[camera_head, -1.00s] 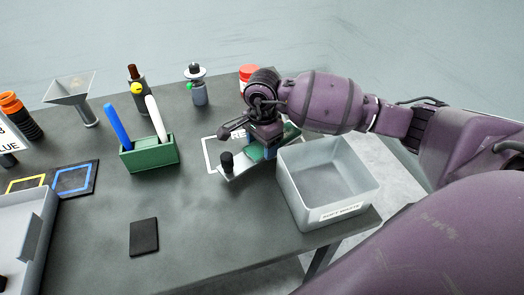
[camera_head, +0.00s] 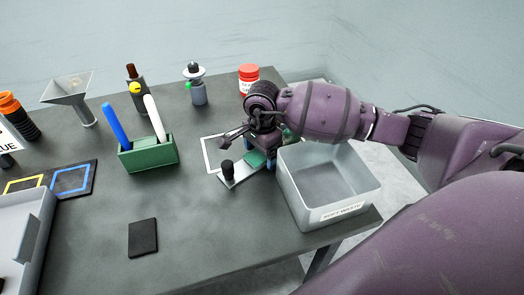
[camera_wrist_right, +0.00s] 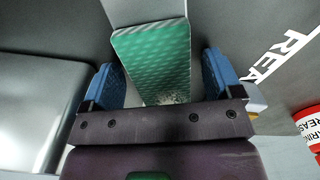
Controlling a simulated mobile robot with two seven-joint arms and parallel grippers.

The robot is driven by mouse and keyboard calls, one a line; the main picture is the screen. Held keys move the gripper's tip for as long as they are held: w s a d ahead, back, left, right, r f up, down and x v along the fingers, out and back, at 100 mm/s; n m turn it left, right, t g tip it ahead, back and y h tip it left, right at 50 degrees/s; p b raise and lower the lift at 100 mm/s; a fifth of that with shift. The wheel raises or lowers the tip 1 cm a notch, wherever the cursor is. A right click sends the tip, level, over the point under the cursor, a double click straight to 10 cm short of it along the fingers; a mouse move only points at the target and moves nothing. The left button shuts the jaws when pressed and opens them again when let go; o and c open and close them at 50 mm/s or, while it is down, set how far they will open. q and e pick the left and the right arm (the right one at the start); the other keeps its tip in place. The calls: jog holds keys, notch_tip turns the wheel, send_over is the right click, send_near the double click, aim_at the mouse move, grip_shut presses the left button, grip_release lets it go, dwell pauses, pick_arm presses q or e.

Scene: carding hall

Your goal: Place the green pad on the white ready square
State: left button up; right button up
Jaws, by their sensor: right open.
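The green pad (camera_head: 256,158) sits on a grey metal strip (camera_head: 240,172) with a black knob (camera_head: 227,168) at its near end. They lie over the white ready square (camera_head: 207,155), whose left outline shows; the right side is hidden by my arm and the bin. My right gripper (camera_head: 259,163) is open over the pad. In the right wrist view the green pad (camera_wrist_right: 155,55) lies between the two blue fingers (camera_wrist_right: 162,80), with a gap on each side. Part of the white lettering (camera_wrist_right: 285,55) shows to the right. My left gripper is out of view.
A clear bin labelled soft waste (camera_head: 330,212) stands close to the right of the pad. A green holder (camera_head: 148,155) with blue and white handles stands left.

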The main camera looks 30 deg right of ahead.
jog(key=shift+r, duration=0.45)
notch_tip(320, 180, up, 11)
jog(key=p, duration=0.1)
jog(key=shift+r, duration=0.2)
